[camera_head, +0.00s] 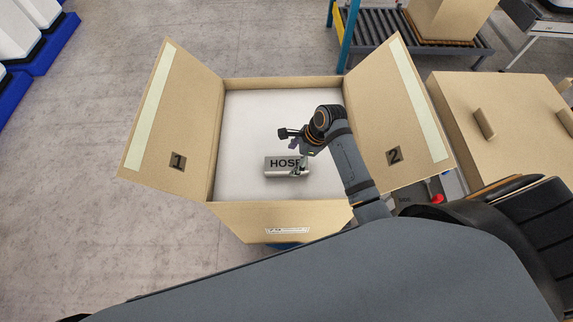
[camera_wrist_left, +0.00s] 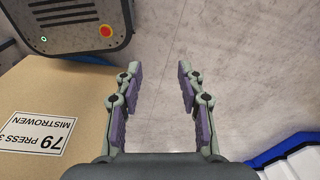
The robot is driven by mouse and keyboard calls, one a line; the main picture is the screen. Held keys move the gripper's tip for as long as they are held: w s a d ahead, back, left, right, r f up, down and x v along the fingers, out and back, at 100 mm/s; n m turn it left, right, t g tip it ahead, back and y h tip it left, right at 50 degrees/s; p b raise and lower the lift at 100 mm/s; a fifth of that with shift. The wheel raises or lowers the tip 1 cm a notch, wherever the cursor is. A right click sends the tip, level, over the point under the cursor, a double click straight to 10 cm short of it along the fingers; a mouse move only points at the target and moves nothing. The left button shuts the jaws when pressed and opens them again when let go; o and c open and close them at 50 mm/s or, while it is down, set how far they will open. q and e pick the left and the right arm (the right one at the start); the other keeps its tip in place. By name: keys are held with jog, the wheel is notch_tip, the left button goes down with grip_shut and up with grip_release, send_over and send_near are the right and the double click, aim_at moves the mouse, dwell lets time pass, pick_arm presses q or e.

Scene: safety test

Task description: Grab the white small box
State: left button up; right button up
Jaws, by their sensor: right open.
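A small whitish-grey box (camera_head: 280,173) marked with dark letters that start "HOS" lies inside a large open cardboard box (camera_head: 284,209), near its front. My right gripper (camera_head: 293,152) is open above the small box. One finger covers the right end of the label, and the other points up and left. I cannot tell whether the finger touches the small box. My left gripper (camera_wrist_left: 155,88) shows in the left wrist view, open, with only bare floor between its fingers.
The large box's flaps stand spread at left (camera_head: 172,115) and right (camera_head: 395,115). A closed cardboard box (camera_head: 505,95) stands at the right. A roller conveyor (camera_head: 415,45) is at the back. A labelled carton (camera_wrist_left: 60,115) lies beside my left gripper.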

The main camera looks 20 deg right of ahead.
aim_at(287, 163)
jog(key=shift+w+a+f, duration=0.15)
jog(key=shift+w+f, duration=0.1)
jog(key=shift+f, duration=0.05)
jog(key=shift+p+x, duration=0.75)
jog(key=shift+x, duration=1.55)
jog(key=shift+w+a+f, duration=0.1)
jog(key=shift+w+f, duration=0.1)
jog(key=shift+f, duration=0.1)
pick_arm(q)
jog(key=shift+w+r, duration=0.95)
pick_arm(e)
jog(key=c, duration=1.3)
jog(key=shift+r, duration=0.1)
jog(key=shift+c, duration=0.2)
